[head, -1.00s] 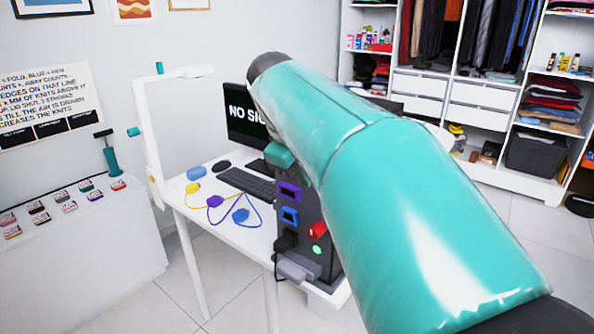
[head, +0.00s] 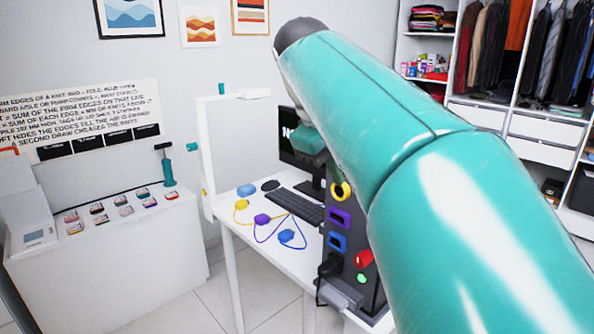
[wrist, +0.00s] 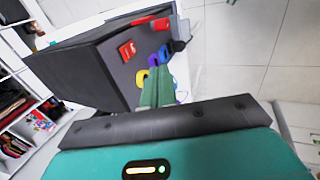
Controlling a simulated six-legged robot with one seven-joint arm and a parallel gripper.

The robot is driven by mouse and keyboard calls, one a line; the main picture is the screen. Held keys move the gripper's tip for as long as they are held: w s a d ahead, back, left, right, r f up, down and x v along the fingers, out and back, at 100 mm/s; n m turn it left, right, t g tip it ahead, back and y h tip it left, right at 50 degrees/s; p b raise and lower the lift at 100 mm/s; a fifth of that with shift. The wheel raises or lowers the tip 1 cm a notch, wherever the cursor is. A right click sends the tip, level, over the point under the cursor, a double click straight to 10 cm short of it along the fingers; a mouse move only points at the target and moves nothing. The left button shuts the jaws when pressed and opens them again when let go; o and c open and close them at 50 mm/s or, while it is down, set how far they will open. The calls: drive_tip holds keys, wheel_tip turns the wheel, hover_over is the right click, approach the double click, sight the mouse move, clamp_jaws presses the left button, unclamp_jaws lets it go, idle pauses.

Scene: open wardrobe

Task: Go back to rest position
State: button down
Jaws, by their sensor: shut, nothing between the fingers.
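My teal arm crosses the right half of the head view. My gripper's teal fingers (wrist: 158,85) show in the wrist view. They are together with nothing between them. They appear in front of the dark control box (wrist: 118,75), which has red parts, a yellow ring and blue and purple sockets. In the head view the box (head: 345,270) stands on the white desk (head: 245,207), partly hidden by my arm. Only a small part of my gripper (head: 308,142) seems to show there, beneath the arm, by the monitor.
A white cabinet (head: 120,265) with several small tins and a teal pump (head: 167,165) stands at left. An open wardrobe (head: 465,80) is behind. Floor shows between cabinet and desk.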

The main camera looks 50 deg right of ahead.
drive_tip(key=shift+s, duration=0.1)
drive_tip(key=w+a+f+n+t+y, duration=0.1)
drive_tip(key=w+a+f+t, duration=0.1)
drive_tip(key=w+a+f, duration=0.4)
drive_tip(key=w+a+f+n+t+y, duration=0.1)
drive_tip(key=a+f+t, duration=0.1)
drive_tip(key=a+f, duration=0.35)
drive_tip(key=a+f+t+y, duration=0.1)
drive_tip(key=a+f, duration=0.5)
drive_tip(key=a, duration=0.3)
drive_tip(key=a+f+t+y, duration=0.1)
drive_tip(key=a+f, duration=0.4)
drive_tip(key=a, duration=0.5)
drive_tip(key=shift+a+f+y, duration=0.2)
drive_tip(key=shift+f+y, duration=0.1)
drive_tip(key=shift+f, duration=0.05)
drive_tip(key=shift+s, duration=0.1)
